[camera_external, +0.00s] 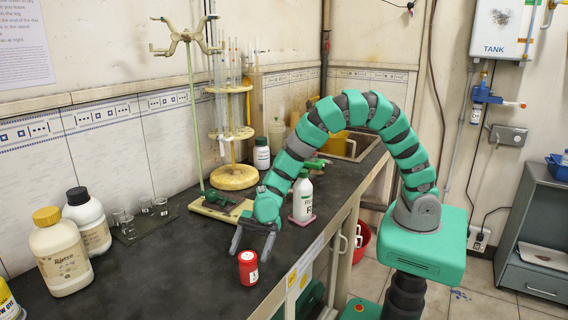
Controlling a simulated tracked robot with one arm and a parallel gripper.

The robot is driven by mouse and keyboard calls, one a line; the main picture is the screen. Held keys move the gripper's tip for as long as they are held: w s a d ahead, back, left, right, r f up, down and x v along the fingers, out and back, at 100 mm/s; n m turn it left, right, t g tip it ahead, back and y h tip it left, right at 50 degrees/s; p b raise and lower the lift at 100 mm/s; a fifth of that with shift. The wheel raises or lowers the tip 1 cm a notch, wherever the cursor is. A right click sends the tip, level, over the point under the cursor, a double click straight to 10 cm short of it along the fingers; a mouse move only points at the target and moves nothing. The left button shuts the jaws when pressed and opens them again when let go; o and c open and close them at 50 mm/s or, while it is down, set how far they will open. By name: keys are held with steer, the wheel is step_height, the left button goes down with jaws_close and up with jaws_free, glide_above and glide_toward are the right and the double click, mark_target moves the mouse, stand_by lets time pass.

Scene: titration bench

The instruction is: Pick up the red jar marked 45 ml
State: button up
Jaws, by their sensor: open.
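A small red jar (248,268) with a white label stands upright on the dark bench top near its front edge. The label is too small to read. My gripper (251,250) points down at the bench just behind and above the jar. Its grey fingers are apart with nothing seen between them. The jar appears in front of the fingers, and I cannot tell whether they touch it.
A white bottle (302,199) on a pink base stands right of my gripper. A burette stand (193,110) is behind. Large bottles (62,252) and glass beakers (128,227) stand to the left. The bench (185,275) left of the jar is clear.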

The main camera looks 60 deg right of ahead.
mark_target(245, 264)
steer(key=shift+w+d+f, duration=0.1)
steer(key=shift+d+f, duration=0.25)
steer(key=shift+f, duration=0.3)
steer(key=shift+a+f+m, duration=0.1)
steer(key=shift+f+m, duration=0.05)
steer(key=shift+m, duration=0.15)
steer(key=shift+x, duration=2.3)
steer(key=c, duration=1.1)
